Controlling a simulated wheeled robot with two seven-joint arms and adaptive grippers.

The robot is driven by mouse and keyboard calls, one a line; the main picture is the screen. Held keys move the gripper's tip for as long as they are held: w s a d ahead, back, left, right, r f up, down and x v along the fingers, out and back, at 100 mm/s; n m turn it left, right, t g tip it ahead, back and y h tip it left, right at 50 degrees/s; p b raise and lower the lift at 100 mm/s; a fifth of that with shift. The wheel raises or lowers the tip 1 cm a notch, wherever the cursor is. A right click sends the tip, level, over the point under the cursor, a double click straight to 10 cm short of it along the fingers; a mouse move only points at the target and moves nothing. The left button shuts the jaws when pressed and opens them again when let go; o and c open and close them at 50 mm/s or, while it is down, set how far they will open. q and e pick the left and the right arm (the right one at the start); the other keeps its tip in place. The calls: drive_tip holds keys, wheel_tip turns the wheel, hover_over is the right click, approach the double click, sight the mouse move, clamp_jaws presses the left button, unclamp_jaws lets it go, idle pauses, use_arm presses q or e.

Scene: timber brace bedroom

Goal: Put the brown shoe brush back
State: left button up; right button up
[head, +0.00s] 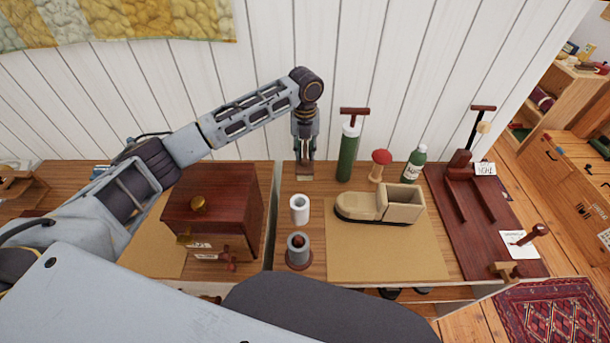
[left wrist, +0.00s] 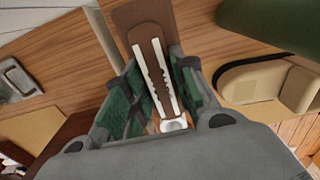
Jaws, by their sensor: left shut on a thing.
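My left gripper (head: 305,158) points down over the back of the table, near the white plank wall. It is shut on the brown shoe brush (head: 304,168), of which only a small brown part shows below the fingers. In the left wrist view the brush (left wrist: 143,20) is a long brown piece with two pale, jagged strips. It lies between the green-padded fingers (left wrist: 160,92) and extends past them. Whether it touches the tabletop I cannot tell. My right gripper is not in view.
A dark red wooden box (head: 215,190) stands left. A green pump (head: 347,150), red-topped stand (head: 379,165), green bottle (head: 413,165) and beige boot-shaped block (head: 400,205) are right. A dark red board (head: 465,240) lies farther right.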

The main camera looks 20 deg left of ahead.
use_arm(q)
wheel_tip(320, 180, down, 4)
drive_tip(key=shift+r, duration=0.1)
drive_tip(key=shift+f, duration=0.85)
wheel_tip(320, 180, down, 3)
drive_tip(key=shift+r, duration=0.1)
drive_tip(key=shift+f, duration=0.4)
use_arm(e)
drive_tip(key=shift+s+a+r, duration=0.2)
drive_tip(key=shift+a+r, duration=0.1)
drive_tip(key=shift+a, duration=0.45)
